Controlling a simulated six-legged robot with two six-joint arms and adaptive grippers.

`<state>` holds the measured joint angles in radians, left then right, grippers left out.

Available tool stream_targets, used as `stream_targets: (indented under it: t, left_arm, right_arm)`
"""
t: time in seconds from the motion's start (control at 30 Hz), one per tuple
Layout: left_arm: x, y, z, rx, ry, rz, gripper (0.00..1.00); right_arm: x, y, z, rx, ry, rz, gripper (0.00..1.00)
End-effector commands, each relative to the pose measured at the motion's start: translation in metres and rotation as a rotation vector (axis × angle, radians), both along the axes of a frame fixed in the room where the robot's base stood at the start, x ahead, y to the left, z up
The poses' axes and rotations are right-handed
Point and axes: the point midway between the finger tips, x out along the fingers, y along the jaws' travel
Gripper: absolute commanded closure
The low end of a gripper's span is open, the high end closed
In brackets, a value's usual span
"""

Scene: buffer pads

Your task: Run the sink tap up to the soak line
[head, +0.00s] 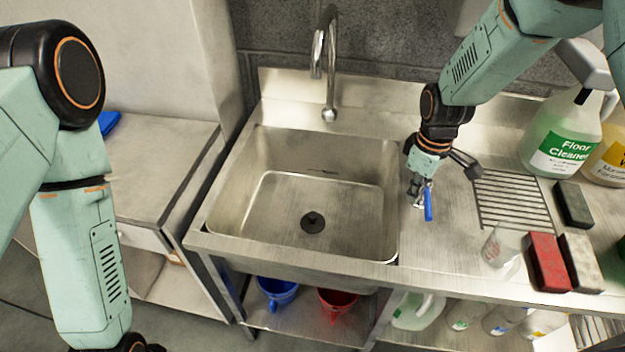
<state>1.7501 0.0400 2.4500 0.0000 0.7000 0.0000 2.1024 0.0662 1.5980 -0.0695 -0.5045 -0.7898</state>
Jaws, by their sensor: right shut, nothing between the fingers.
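The steel sink basin (235,165) is in the middle of the head view and looks empty, with a dark drain (312,222) in its floor. A chrome gooseneck tap (331,60) stands behind it; no stream shows from its spout. A short dark mark (323,171) is on the basin's back wall; I cannot tell whether it is the soak line. A blue lever (428,203) on a small metal fitting is on the counter right of the basin. My right gripper (416,188) is shut and empty, right beside the lever; contact cannot be told. My left gripper is out of view.
A ribbed drain area (512,198), a Floor Cleaner jug (563,135), a clear glass (503,245), a red sponge (546,262) and a dark sponge (573,204) are on the right counter. Blue (277,290) and red (336,302) buckets are on the shelf below.

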Motion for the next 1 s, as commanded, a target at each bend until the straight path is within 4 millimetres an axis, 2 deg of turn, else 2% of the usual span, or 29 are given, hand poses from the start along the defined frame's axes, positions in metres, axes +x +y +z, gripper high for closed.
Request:
stream_targets:
  t: [0.47,0.9,1.0]
  left_arm:
    - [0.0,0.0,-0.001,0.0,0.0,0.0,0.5]
    - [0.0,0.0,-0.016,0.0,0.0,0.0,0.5]
    - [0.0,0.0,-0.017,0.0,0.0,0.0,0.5]
  right_arm:
    - [0.0,0.0,-0.003,0.0,0.0,0.0,1.0]
    - [0.0,0.0,-0.032,0.0,0.0,0.0,1.0]
    - [0.0,0.0,-0.033,0.0,0.0,0.0,1.0]
